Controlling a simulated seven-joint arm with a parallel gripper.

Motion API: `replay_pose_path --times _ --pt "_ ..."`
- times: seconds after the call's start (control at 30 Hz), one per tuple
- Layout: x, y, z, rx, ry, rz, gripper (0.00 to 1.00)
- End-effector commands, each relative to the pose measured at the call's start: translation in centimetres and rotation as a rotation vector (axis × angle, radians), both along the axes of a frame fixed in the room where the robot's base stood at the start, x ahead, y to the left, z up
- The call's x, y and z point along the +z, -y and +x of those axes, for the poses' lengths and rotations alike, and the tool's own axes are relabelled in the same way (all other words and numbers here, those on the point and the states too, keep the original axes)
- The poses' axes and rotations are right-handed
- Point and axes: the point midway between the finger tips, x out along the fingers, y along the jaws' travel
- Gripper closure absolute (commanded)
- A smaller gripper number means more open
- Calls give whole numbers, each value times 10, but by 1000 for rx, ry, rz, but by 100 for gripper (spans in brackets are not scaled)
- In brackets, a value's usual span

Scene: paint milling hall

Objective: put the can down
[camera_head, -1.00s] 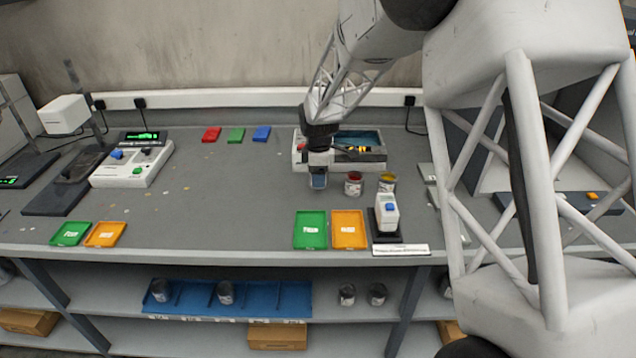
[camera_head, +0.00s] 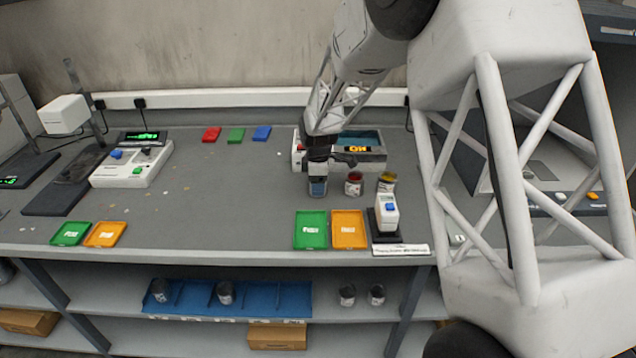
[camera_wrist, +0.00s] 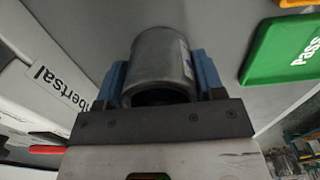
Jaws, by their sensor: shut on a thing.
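My gripper (camera_head: 318,180) is shut on a grey metal can (camera_wrist: 162,58). In the wrist view the can sits between the two blue fingers, with a bit of a label on its right side. In the head view the can (camera_head: 318,190) is small and partly covered by the fingers. It is low over the grey bench (camera_head: 240,205), in front of the machine with the orange display (camera_head: 360,149) and left of a can with red paint (camera_head: 354,184). I cannot tell whether its bottom touches the bench.
A green tray (camera_head: 311,230) and an orange tray (camera_head: 348,229) lie in front, beside a small white device with a blue button (camera_head: 387,210). The bench to the left of my gripper is mostly clear.

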Motion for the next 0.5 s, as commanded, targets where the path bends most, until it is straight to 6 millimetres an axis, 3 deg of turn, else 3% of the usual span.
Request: replay_pose_path --times 0.37,0.4,0.5 --pt "-3 0 0 0 -1 0 66" --pt "-3 0 0 0 0 0 32" --pt "-3 0 0 0 -1 0 16"
